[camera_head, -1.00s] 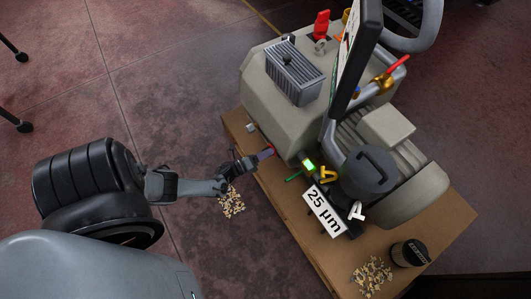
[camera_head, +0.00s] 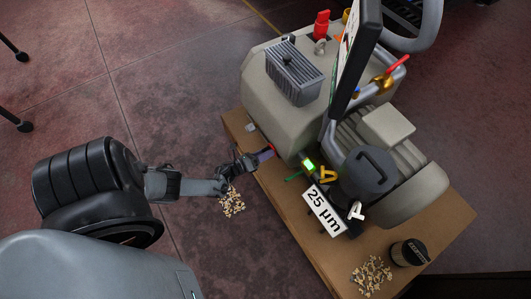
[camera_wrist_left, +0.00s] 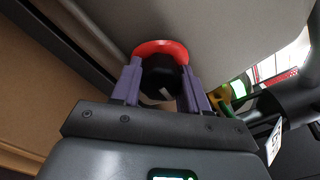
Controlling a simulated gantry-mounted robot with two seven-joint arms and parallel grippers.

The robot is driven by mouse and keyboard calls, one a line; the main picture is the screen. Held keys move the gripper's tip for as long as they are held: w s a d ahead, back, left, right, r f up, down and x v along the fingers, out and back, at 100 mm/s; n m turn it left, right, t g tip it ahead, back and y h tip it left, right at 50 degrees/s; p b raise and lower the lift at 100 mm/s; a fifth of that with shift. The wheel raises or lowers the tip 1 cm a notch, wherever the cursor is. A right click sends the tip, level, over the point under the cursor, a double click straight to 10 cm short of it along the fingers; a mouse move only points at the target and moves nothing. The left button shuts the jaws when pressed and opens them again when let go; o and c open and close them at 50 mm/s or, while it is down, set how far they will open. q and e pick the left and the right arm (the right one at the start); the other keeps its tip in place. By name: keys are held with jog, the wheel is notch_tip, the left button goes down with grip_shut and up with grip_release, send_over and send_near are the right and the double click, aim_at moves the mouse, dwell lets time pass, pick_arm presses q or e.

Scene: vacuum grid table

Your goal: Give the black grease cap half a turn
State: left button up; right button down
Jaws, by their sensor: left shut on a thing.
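The black grease cap (camera_wrist_left: 162,78) sits at the side of the grey machine body, with a red ring (camera_wrist_left: 160,48) curving over its far side in the left wrist view. A white mark shows on the cap's face. My left gripper (camera_wrist_left: 158,88) is shut on the cap, one purple finger on each side of it. In the head view my left gripper (camera_head: 262,156) reaches the near lower side of the machine (camera_head: 290,105), and the cap is mostly hidden there by the fingers. My right gripper is not in view.
The machine stands on a brown board (camera_head: 300,225). A green-lit gauge (camera_head: 309,166), a yellow fitting (camera_head: 327,174) and a "25 µm" sign (camera_head: 325,211) are right of the gripper. A black canister (camera_head: 409,252) stands at the board's near right corner. Chip piles (camera_head: 231,202) lie nearby.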

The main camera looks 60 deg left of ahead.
pick_arm(q)
jog(key=o, duration=1)
jog(key=shift+o, duration=0.2)
jog(key=s+p, duration=0.2)
jog(key=s, duration=0.9)
jog(key=shift+d, duration=0.15)
jog(key=shift+r, duration=0.1)
